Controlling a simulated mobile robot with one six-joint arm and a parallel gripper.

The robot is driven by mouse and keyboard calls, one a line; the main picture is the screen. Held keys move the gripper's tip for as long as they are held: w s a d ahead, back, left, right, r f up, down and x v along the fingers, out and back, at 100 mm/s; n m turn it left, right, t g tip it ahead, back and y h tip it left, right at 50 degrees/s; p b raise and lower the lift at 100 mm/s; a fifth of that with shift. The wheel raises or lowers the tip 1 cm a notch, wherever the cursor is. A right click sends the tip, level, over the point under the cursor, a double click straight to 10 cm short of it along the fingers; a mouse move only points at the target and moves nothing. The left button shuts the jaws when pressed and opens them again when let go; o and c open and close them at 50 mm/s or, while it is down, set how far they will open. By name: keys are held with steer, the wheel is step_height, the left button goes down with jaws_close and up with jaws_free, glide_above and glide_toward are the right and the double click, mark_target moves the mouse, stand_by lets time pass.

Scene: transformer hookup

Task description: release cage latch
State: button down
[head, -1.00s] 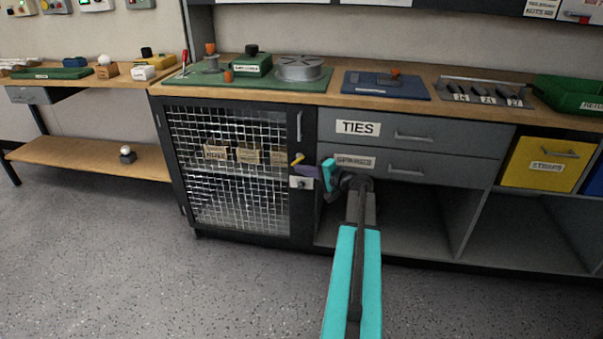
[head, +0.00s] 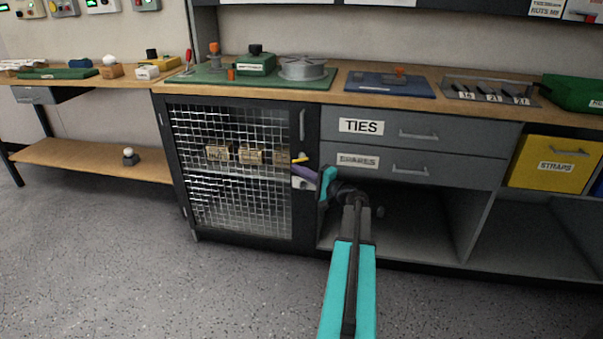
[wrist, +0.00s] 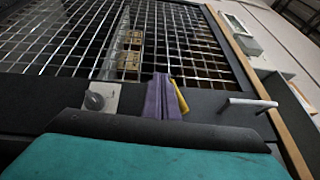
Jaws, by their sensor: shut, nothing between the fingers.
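The cage (head: 240,165) is a dark cabinet with a wire mesh door, which looks shut. Its latch has a small yellow lever (head: 301,159) and a pale plate (head: 302,184) on the door's right edge. In the wrist view, the plate (wrist: 98,97) carries a round grey knob, and the yellow lever (wrist: 178,94) lies just right of my fingers. My gripper (head: 300,171), with purple fingers, is shut and empty just below the lever. In the wrist view, the fingers (wrist: 160,88) seem to be against or very close to the lever; contact is unclear.
A vertical door handle (head: 302,125) stands above the latch. Drawers labelled TIES (head: 361,126) and SPARES (head: 358,161) are right of the cage. Boxes (head: 250,156) sit behind the mesh. The floor in front (head: 150,270) is clear.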

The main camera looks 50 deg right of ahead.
steer(key=shift+d, duration=0.15)
steer(key=shift+s+d, duration=0.1)
steer(key=shift+s, duration=0.05)
stand_by(1.4)
steer(key=shift+f, duration=0.1)
steer(key=s+f, duration=0.4)
steer(key=s, duration=0.7)
steer(key=shift+s+f, duration=0.15)
steer(key=shift+f, duration=0.05)
stand_by(0.3)
stand_by(0.4)
